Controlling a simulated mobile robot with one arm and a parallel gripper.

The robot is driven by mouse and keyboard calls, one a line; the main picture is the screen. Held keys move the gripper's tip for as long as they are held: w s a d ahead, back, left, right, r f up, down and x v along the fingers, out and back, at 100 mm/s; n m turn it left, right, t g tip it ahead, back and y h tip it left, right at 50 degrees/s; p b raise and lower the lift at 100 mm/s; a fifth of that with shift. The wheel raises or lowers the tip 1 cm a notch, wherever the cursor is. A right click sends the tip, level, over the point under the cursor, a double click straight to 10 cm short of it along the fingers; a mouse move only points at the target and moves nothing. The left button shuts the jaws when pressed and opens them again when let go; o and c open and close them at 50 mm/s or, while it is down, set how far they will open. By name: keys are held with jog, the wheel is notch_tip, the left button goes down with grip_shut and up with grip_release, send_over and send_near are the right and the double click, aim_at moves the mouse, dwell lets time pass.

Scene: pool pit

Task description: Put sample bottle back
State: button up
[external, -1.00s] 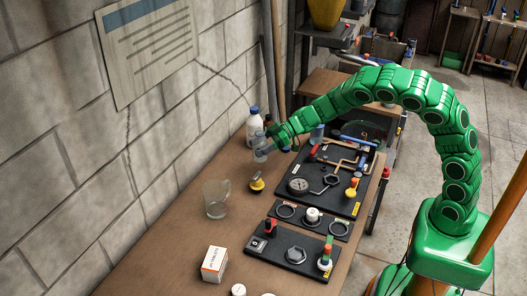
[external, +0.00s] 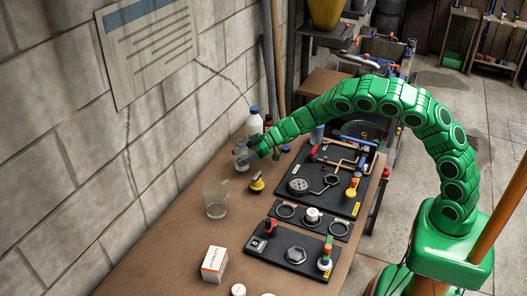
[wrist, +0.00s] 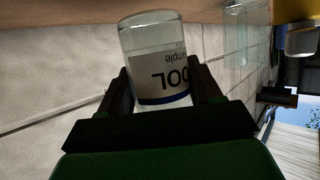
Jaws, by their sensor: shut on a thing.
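The sample bottle (external: 241,155) is small and clear, with a white label reading "sample" in the wrist view (wrist: 160,68). My gripper (external: 252,150) is shut on it, with one dark finger on each side of it in the wrist view (wrist: 163,92). In the external view the bottle is near the wall, in front of a white bottle with a blue cap (external: 254,127). It looks upright. I cannot tell whether its base touches the wooden workbench (external: 165,232).
A clear jug (external: 215,202) stands on the near side of the bottle. Black panels (external: 325,185) with a gauge and valves lie further right. A small white box (external: 214,263) stands near the front. Bare bench lies around the jug.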

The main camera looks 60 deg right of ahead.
aim_at(236, 166)
jog(key=shift+w+f, duration=0.3)
jog(key=shift+f, duration=1.5)
jog(key=shift+f, duration=0.15)
jog(key=o, duration=1.1)
jog(key=shift+o, duration=0.2)
jog(key=shift+s+d+r, duration=0.1)
jog(key=shift+s+r, duration=0.05)
jog(key=shift+r, duration=0.05)
jog(key=v, duration=1.1)
jog(key=shift+s+d, duration=0.25)
jog(key=shift+s, duration=0.05)
